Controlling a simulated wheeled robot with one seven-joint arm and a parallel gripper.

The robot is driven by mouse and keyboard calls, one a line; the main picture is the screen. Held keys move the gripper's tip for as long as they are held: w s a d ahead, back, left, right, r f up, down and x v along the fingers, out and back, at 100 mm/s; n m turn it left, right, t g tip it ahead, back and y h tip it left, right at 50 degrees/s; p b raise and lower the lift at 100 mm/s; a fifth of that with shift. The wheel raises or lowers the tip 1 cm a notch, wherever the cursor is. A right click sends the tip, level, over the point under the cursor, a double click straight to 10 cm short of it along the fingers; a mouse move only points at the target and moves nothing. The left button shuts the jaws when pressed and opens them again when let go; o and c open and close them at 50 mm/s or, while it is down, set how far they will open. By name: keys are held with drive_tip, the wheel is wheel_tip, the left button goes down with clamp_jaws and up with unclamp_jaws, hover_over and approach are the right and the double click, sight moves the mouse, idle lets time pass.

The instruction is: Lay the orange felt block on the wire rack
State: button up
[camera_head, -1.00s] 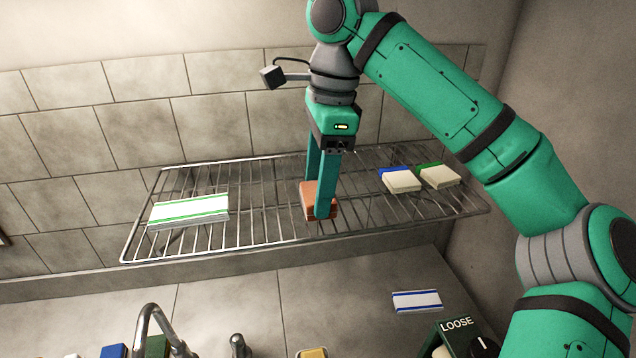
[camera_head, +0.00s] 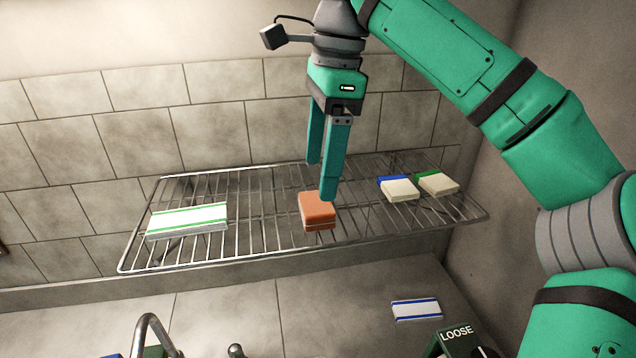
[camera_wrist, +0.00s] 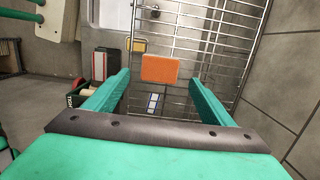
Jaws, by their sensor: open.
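The orange felt block (camera_head: 317,210) lies flat on the wire rack (camera_head: 262,222), near the middle of its length. My gripper (camera_head: 321,178) is open and empty, just above and behind the block, with its fingers pointing down. In the wrist view the orange block (camera_wrist: 160,70) shows beyond the gap between my two spread fingers (camera_wrist: 158,88), apart from both. The rack's wires (camera_wrist: 200,45) run around and beyond the block there.
A white cloth with green stripes (camera_head: 188,219) lies on the rack's left part. Two cream blocks, one blue-backed (camera_head: 399,189) and one green-backed (camera_head: 438,184), lie at its right. A blue-striped white piece (camera_head: 416,309) and a "LOOSE" box (camera_head: 457,334) are below. The tiled wall stands close behind.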

wheel_tip(320, 180, up, 6)
drive_tip(key=shift+d, duration=0.35)
drive_tip(key=shift+w, duration=0.15)
